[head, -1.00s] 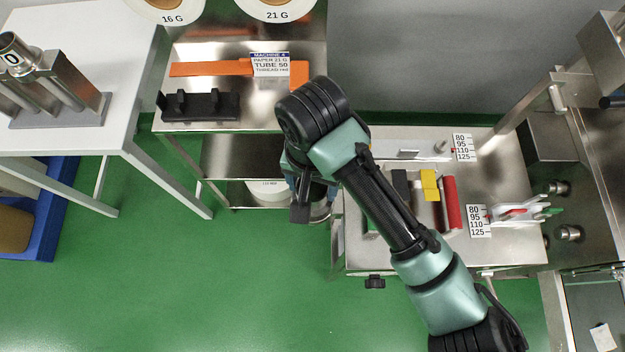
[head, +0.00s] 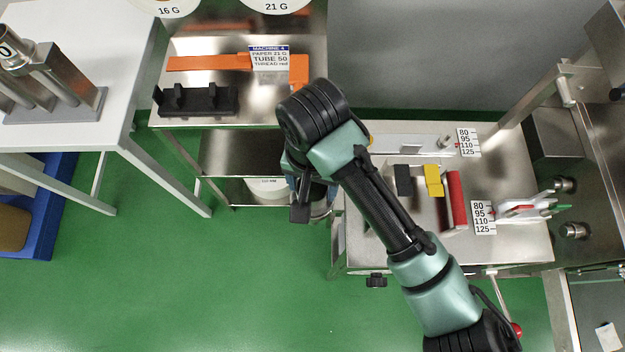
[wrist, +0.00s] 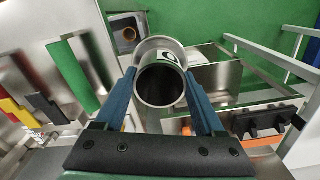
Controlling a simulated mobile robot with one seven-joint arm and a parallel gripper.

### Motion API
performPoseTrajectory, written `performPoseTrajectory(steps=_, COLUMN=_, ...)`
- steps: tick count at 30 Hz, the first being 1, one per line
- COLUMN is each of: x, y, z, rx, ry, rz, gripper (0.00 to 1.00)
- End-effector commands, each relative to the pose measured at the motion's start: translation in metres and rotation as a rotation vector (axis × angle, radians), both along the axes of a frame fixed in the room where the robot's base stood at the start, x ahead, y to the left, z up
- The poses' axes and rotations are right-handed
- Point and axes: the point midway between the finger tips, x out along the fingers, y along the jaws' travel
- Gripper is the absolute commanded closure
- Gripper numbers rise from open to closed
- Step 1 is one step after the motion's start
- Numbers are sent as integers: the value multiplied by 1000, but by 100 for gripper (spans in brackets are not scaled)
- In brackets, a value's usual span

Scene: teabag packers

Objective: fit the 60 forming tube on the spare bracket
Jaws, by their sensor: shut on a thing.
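My gripper (wrist: 162,92) is shut on a metal forming tube (wrist: 160,80); the blue fingers press on its two sides. In the wrist view I look into the tube's open round mouth, with a wider pale collar behind it. A dark mark shows on the tube, but its full number cannot be read. In the head view my arm hides most of the gripper and tube. A black notched holder (head: 196,101) lies on the steel cart at the left and also shows in the wrist view (wrist: 265,121). I cannot tell whether it is the spare bracket.
A rack of metal tubes (head: 62,75) stands on the white table (head: 100,115). An orange bar (head: 208,63) and a machine card (head: 269,58) lie on the cart. Black, yellow and red blocks (head: 433,181) sit on the right steel table. Green floor is free in front.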

Motion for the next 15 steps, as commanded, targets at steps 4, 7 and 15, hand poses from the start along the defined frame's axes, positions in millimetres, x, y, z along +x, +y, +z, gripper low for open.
performPoseTrajectory(steps=4, x=0, y=0, z=-3, rx=0, ry=-1, rz=-1, gripper=27)
performPoseTrajectory(steps=7, x=0, y=0, z=-2, rx=0, ry=-1, rz=0, gripper=9)
performPoseTrajectory(steps=15, x=0, y=0, z=-3, rx=0, ry=1, rz=0, gripper=0)
